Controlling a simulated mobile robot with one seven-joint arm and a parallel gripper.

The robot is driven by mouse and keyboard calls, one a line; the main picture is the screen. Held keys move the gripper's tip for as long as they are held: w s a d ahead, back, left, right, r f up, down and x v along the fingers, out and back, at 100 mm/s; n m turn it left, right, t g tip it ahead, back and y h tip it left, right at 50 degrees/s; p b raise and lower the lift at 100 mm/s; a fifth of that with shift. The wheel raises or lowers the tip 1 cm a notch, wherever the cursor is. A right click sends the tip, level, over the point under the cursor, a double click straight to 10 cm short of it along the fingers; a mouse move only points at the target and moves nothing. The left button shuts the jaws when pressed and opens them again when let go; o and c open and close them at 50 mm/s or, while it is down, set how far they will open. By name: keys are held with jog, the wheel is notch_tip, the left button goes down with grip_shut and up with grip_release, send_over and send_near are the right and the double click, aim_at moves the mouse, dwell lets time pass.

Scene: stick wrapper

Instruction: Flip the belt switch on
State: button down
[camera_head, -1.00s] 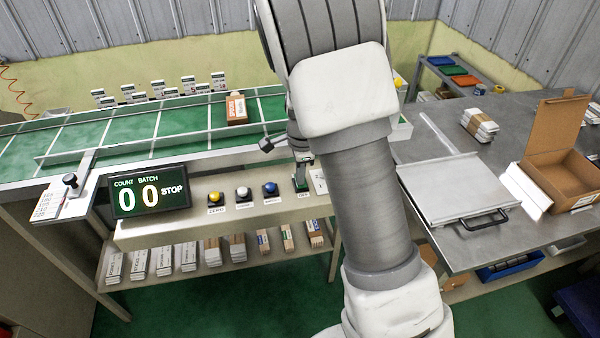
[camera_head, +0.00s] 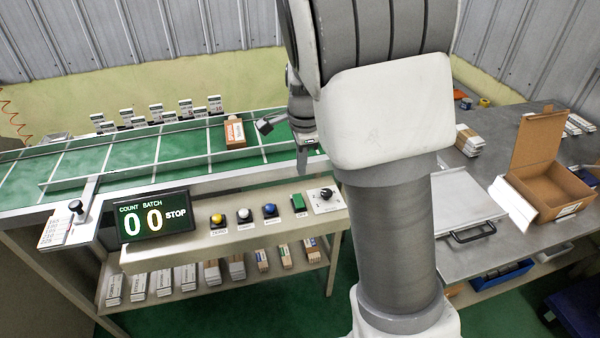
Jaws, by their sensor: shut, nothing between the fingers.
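The front control ledge of the conveyor carries a green rocker switch (camera_head: 299,203), taken to be the belt switch, with a small label below it that is too small to read. A black rotary knob (camera_head: 322,195) on a white plate sits just right of it. The counter display (camera_head: 153,214) reads COUNT 0, BATCH 0, STOP. My gripper (camera_head: 304,168) is shut and empty, pointing down above and behind the green switch, apart from it. My arm hides part of the conveyor's right end.
Yellow (camera_head: 217,220), white (camera_head: 243,215) and blue (camera_head: 269,211) buttons stand left of the switch. An orange-and-brown box (camera_head: 234,133) sits on the green belt (camera_head: 120,155). An open carton (camera_head: 535,170) and a grey lidded tray (camera_head: 462,200) are on the right table.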

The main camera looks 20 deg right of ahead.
aim_at(298, 196)
jog(key=shift+r, duration=0.3)
jog(key=shift+w+d+r+t+b, duration=0.2)
jog(key=shift+w+t+b, duration=0.2)
jog(key=shift+w+b, duration=0.25)
jog(key=shift+s, duration=0.1)
jog(key=b+x, duration=0.1)
jog(key=x, duration=1.3)
